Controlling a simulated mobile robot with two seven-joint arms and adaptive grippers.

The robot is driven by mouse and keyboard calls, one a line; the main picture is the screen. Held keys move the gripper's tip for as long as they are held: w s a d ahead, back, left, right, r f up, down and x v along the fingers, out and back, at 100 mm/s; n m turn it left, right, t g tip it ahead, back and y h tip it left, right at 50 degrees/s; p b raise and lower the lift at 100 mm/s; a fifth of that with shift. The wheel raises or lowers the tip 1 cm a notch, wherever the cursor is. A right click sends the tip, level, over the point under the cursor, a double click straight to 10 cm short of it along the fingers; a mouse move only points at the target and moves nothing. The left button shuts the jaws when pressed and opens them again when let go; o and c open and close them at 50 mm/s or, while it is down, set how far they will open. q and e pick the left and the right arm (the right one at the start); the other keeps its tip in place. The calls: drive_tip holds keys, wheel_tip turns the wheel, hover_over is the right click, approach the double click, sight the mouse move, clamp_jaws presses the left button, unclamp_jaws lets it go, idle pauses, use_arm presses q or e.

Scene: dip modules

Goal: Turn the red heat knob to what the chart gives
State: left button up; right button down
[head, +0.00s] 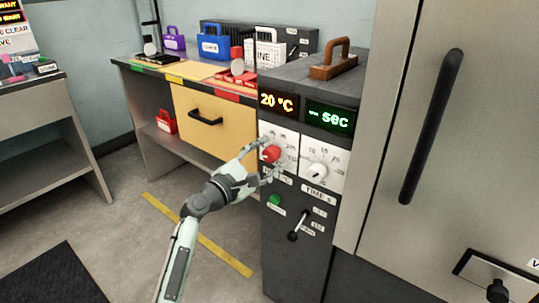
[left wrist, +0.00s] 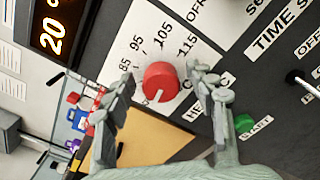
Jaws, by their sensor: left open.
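The red heat knob (head: 270,154) sits on a white dial plate on the front of the dark machine (head: 293,250). In the left wrist view the red knob (left wrist: 161,80) has a white pointer mark, and printed numbers 85, 95, 105 and 115 show around it. My left gripper (head: 264,165) is open at the knob; in the left wrist view its fingers (left wrist: 160,97) are on either side of the knob, apart from it. The display (head: 278,102) above reads 20 °C. No chart is clearly readable. My right gripper is not in view.
A white time knob (head: 317,171) is right of the heat knob, under a green display (head: 329,118) reading "– sec". Below are a green button (head: 275,200) and a lever (head: 299,226). A brown-handled block (head: 334,62) lies on top. A tall grey cabinet (head: 385,130) stands right.

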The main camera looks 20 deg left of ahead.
use_arm(q)
drive_tip(key=shift+w+d, duration=0.1)
drive_tip(key=shift+w, duration=0.15)
drive_tip(key=shift+c, duration=0.4)
drive_tip(key=c, duration=1.1)
